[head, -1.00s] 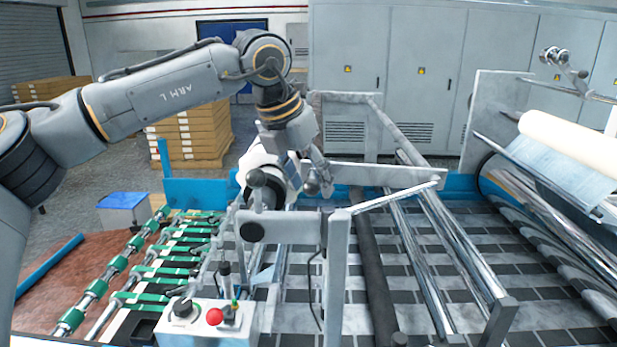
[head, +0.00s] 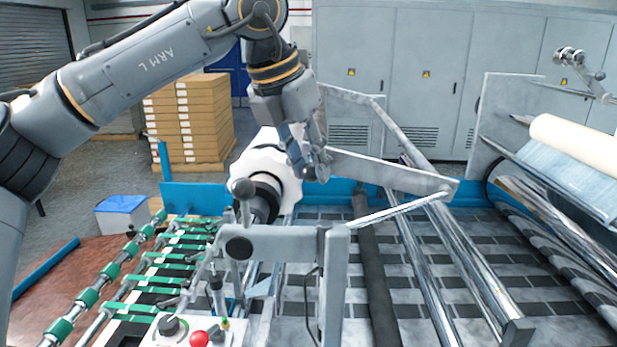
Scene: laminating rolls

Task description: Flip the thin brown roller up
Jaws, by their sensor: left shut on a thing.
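A thin, very dark roller (head: 372,270), the nearest match to the brown one, runs lengthwise over the dark-and-grey patterned bed, left of two shiny metal rods. A grey metal bar (head: 392,174) crosses at its far end, slanting down to the right. My left gripper (head: 309,170) comes down from above at the bar's left end, shut around a small round metal knob (head: 322,171) there. The fingers partly hide the knob and the bar's end. My right gripper is not in view.
A grey post frame (head: 335,280) and a control box with a red button (head: 200,339) are in front. Green-banded rollers (head: 115,270) lie at left. A cream roll (head: 572,146) is at right.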

